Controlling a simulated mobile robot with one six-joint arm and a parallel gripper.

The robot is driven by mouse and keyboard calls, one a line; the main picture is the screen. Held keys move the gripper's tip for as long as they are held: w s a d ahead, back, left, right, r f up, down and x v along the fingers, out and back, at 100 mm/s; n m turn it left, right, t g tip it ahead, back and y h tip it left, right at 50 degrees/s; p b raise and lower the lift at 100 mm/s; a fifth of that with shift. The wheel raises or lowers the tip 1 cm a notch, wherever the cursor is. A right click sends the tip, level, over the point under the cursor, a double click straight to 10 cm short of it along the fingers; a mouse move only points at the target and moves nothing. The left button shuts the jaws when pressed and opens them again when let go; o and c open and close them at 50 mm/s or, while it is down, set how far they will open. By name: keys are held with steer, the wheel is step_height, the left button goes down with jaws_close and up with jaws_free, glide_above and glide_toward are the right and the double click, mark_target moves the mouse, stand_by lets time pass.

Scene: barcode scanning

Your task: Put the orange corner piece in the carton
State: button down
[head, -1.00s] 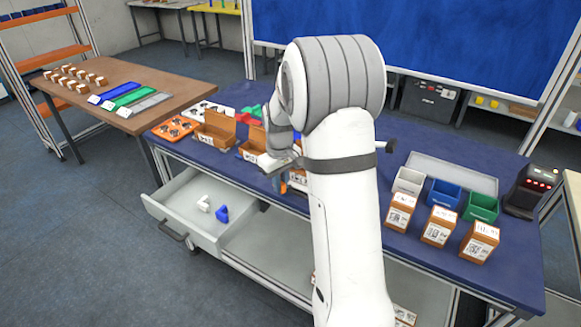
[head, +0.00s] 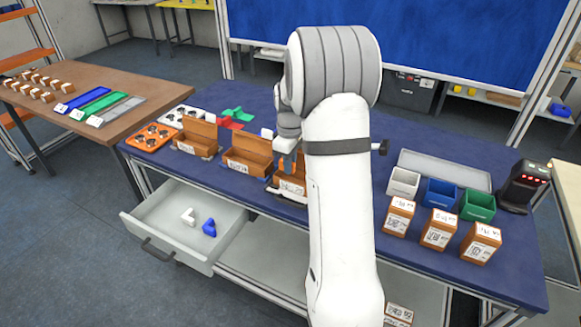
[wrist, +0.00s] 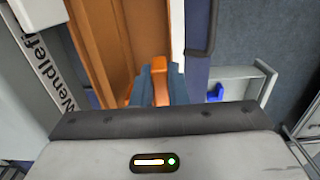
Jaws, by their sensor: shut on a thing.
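My gripper (head: 287,160) is at the third open brown carton (head: 291,186), partly hidden behind my arm in the head view. In the wrist view, my gripper's blue-grey fingers (wrist: 160,82) are shut on the orange corner piece (wrist: 160,94), which shows as an orange strip between them. The brown carton walls (wrist: 108,45) lie beside and beyond the fingers there. I cannot tell how far the piece is above the carton floor. Two more open cartons stand to the left, the middle one (head: 247,152) and the far left one (head: 197,138).
An open drawer (head: 165,242) below the blue table holds a white piece (head: 188,216) and a blue piece (head: 209,227). An orange tray (head: 152,138) stands at the table's left. Small bins, several upright boxes and a scanner (head: 524,186) stand on the right.

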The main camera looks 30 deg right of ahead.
step_height(320, 180, down, 2)
steer(key=shift+w+f, duration=0.1)
steer(key=shift+s+f+b, duration=0.2)
steer(key=shift+f+b, duration=0.2)
steer(key=shift+f, duration=0.15)
steer(key=c, duration=1.4)
jaws_free()
steer(key=shift+a+f, duration=0.1)
steer(key=shift+f, duration=0.05)
steer(key=shift+c, duration=0.2)
